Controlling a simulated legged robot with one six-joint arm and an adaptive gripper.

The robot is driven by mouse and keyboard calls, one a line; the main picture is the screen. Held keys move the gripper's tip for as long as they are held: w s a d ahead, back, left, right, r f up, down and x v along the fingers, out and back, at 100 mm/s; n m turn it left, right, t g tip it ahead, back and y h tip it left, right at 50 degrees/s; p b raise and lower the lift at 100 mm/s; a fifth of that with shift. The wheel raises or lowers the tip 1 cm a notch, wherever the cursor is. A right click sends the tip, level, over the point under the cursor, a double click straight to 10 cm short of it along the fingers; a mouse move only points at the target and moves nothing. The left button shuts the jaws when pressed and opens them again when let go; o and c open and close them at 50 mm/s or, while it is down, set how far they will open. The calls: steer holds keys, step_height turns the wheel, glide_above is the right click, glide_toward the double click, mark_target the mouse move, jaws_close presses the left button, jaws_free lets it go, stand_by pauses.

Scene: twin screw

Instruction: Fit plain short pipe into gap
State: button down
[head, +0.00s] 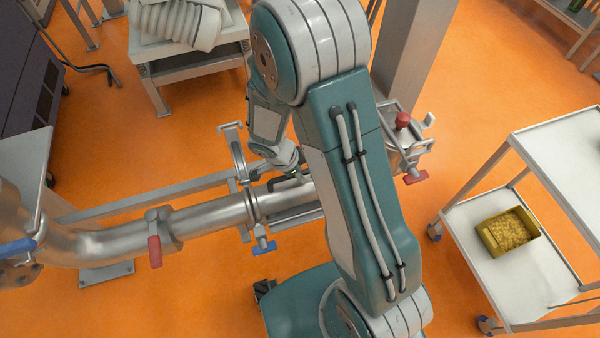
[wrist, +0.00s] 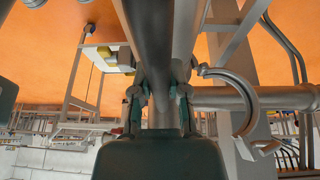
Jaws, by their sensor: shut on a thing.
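In the wrist view my gripper (wrist: 160,100) is shut on a plain grey metal pipe (wrist: 152,50), which runs up the picture between the fingers. In the head view my gripper (head: 290,180) is largely hidden by my arm, close above the pipe line. The left fixed pipe (head: 205,217) ends at a clamp joint (head: 252,205) just left of the gripper. A pipe section (head: 285,197) continues right of this joint and passes behind my arm. An open ring clamp (head: 237,155) stands behind the joint; it also shows in the wrist view (wrist: 245,115). The pipe's far end and its seating are hidden.
Right of my arm stands a fitting with red handles (head: 404,120), beside a grey column. A red-handled clamp (head: 154,250) sits on the left pipe. A white trolley (head: 510,265) with a yellow bin (head: 508,232) stands at the right. A small table (head: 185,65) stands behind.

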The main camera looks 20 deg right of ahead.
steer(key=shift+f, duration=0.1)
steer(key=c, duration=0.5)
jaws_free()
steer(key=shift+c, duration=0.2)
steer(key=v, duration=1.2)
